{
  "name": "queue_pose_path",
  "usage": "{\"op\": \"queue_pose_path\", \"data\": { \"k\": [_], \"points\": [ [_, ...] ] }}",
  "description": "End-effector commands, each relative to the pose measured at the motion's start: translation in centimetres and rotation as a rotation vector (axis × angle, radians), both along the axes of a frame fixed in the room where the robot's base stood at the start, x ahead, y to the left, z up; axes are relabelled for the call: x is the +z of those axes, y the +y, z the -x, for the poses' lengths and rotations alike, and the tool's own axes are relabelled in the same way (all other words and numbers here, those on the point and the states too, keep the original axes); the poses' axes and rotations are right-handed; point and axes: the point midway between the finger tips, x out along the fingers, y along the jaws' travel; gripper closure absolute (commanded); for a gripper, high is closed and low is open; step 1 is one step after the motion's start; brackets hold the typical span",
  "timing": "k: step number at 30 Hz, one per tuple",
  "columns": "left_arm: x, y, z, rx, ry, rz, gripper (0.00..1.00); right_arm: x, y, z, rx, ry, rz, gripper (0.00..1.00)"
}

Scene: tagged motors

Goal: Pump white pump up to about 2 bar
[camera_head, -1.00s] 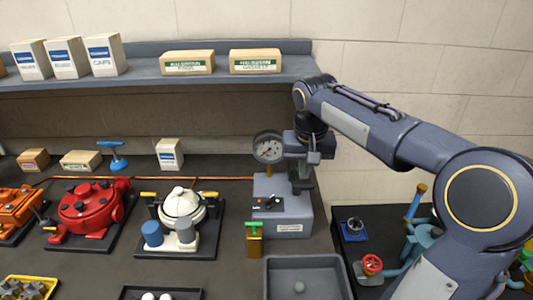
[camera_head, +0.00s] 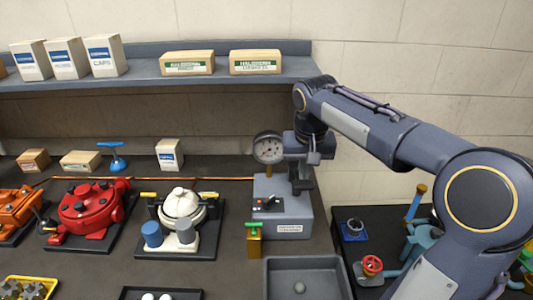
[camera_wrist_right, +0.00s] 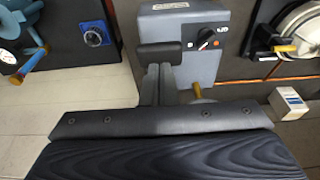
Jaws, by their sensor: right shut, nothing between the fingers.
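The white pump (camera_head: 186,204) stands on a dark base plate, with a blue cylinder (camera_head: 152,234) and a grey one (camera_head: 186,231) at its front. Its edge also shows in the wrist view (camera_wrist_right: 301,24). To its right is a grey box (camera_head: 300,212) with a round gauge (camera_head: 268,148) behind it and a knob with a red mark (camera_head: 267,202) on top. The gauge reading is too small to tell. My right gripper (camera_head: 303,188) is shut and empty, pointing down over the box's right part. Whether it touches the box is unclear. My left gripper is out of view.
A red pump (camera_head: 88,210) and an orange one (camera_head: 12,208) stand to the left. A grey tray (camera_head: 335,280) lies in front of the box, beside a brass block with a green handle (camera_head: 254,240). A shelf with cartons (camera_head: 255,62) runs above.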

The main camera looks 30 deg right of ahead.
Motion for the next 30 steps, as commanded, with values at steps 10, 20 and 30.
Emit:
{"op": "queue_pose_path", "data": {
  "k": [10,20,30],
  "points": [
    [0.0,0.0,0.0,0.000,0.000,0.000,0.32,0.0,0.0,0.0,0.000,0.000,0.000,1.00],
    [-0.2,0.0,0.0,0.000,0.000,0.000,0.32,-0.2,0.0,0.0,0.000,0.000,0.000,1.00],
    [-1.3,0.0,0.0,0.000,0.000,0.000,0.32,-1.7,0.0,0.0,0.000,0.000,0.000,1.00]
  ]
}}
